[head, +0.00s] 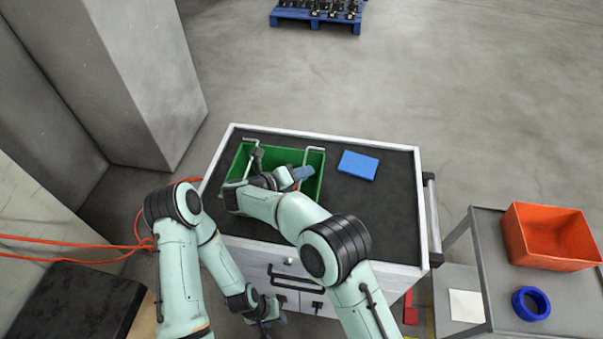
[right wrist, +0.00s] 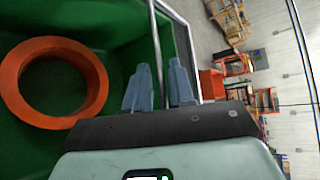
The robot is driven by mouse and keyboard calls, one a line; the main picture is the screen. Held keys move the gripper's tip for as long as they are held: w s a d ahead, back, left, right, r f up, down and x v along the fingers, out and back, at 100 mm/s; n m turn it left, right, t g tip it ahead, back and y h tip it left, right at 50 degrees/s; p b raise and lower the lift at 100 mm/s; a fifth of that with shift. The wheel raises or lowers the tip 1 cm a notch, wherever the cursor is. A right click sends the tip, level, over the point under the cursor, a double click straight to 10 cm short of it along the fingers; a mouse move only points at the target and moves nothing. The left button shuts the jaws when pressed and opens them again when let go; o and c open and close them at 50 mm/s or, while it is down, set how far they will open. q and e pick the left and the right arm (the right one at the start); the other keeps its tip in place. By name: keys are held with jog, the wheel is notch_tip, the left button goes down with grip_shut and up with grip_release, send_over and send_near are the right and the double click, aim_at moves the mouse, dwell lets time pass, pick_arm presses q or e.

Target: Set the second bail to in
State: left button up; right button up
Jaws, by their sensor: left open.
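A green crate (head: 238,165) stands on the dark top of the cabinet. It has two wire bails: a left bail (head: 251,140) and a right bail (head: 315,149); which counts as second is not marked. My right gripper (head: 303,173) is over the crate's right part, at the right bail. My left gripper (head: 266,318) is low in front of the cabinet drawers, open and away from the crate.
An orange ring (right wrist: 22,100) lies inside the crate. A blue box (head: 358,165) sits right of the crate on the cabinet top (head: 385,215). A side cart carries an orange bin (head: 550,240) and a blue ring (head: 531,303). Orange cables run at left.

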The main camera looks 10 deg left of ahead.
jog(key=shift+r, duration=0.1)
notch_tip(320, 180, up, 10)
jog(key=shift+f, duration=0.1)
pick_arm(q)
jog(key=shift+w+r, duration=0.3)
jog(key=shift+w, duration=0.15)
pick_arm(e)
notch_tip(320, 180, up, 10)
